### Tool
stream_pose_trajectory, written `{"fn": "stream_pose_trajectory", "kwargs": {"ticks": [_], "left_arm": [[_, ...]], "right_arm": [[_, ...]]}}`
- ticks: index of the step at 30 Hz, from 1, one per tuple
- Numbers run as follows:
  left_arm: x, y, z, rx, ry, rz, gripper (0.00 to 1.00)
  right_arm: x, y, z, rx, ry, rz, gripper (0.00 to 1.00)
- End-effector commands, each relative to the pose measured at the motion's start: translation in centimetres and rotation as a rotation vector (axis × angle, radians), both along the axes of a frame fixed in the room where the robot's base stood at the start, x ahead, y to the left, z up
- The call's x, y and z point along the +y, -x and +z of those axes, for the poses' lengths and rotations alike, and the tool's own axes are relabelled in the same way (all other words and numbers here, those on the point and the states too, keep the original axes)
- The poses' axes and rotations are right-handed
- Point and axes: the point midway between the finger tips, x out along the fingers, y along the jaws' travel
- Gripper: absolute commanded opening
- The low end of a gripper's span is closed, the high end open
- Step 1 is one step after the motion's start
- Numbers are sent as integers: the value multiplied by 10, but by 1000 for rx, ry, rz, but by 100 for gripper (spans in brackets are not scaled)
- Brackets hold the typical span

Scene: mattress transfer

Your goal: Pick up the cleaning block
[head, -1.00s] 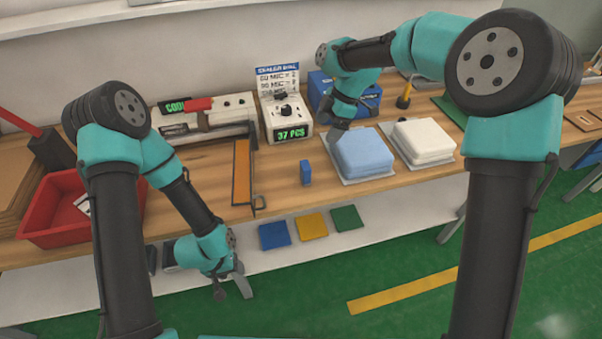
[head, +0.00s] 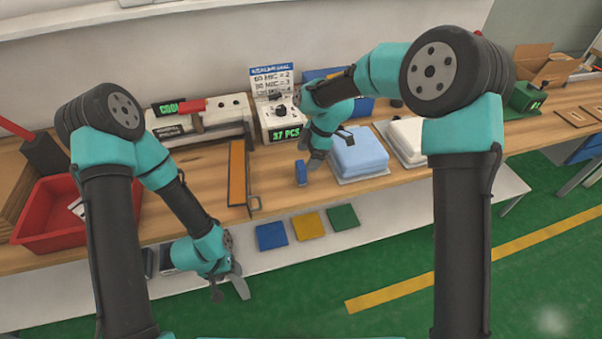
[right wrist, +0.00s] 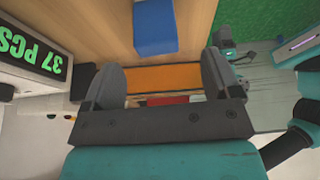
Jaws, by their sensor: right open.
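The cleaning block appears to be the small blue block (head: 301,173) standing on the bench near its front edge; it also shows in the right wrist view (right wrist: 155,27), beyond my fingertips. My right gripper (head: 311,153) is just above and slightly right of the block in the head view. In the right wrist view its two fingers (right wrist: 160,65) are wide apart with nothing held. My left gripper (head: 230,288) hangs low in front of the bench, its fingers apart and empty.
Right of the block is a stack of light blue pads (head: 359,152), with white pads (head: 407,138) beyond. A sealer box with display (head: 283,121) stands behind. An orange strip (head: 237,172) lies to the left, and a red tray (head: 50,235) further left.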

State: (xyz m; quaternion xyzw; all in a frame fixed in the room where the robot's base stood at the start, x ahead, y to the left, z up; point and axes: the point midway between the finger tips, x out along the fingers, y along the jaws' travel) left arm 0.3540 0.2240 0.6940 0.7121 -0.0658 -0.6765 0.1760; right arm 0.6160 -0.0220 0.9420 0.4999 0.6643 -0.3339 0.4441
Motion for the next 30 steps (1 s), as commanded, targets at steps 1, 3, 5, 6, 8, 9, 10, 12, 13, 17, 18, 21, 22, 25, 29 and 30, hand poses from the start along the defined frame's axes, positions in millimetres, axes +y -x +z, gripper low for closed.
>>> {"fn": "stream_pose_trajectory", "kwargs": {"ticks": [1, 3, 5, 6, 8, 9, 10, 12, 13, 17, 18, 21, 22, 25, 29, 30], "left_arm": [[0, 0, 0, 0, 0, 0, 55], [0, 0, 0, 0, 0, 0, 55], [0, 0, 0, 0, 0, 0, 55], [0, 0, 0, 0, 0, 0, 55], [0, 0, 0, 0, 0, 0, 55], [0, 0, 0, 0, 0, 0, 55], [0, 0, 0, 0, 0, 0, 55], [0, 0, 0, 0, 0, 0, 55], [0, 0, 0, 0, 0, 0, 55], [0, 0, 0, 0, 0, 0, 55], [0, 0, 0, 0, 0, 0, 55], [0, 0, 0, 0, 0, 0, 55], [0, 0, 0, 0, 0, 0, 55], [0, 0, 0, 0, 0, 0, 55], [0, 0, 0, 0, 0, 0, 55], [0, 0, 0, 0, 0, 0, 55]], "right_arm": [[2, 1, -6, 2, 1, 1, 83], [4, 2, -11, 2, 1, 1, 83], [5, 2, -13, 0, 0, 0, 83], [5, 2, -14, 0, 0, 0, 83], [5, 2, -14, -1, 0, 0, 83], [5, 2, -14, -1, 0, 0, 83], [5, 2, -14, 0, 0, 0, 83], [5, 2, -13, 0, 0, 0, 83], [5, 2, -13, 0, 0, 0, 83], [6, 2, -18, 1, 0, -1, 83], [7, 1, -21, 2, 1, 0, 83], [10, 1, -33, 3, 1, -1, 83], [12, 1, -37, 3, 1, -1, 83], [16, 1, -51, 3, 1, 0, 83], [21, 2, -62, 2, 1, 0, 83], [21, 3, -63, 2, 1, 0, 83]]}}
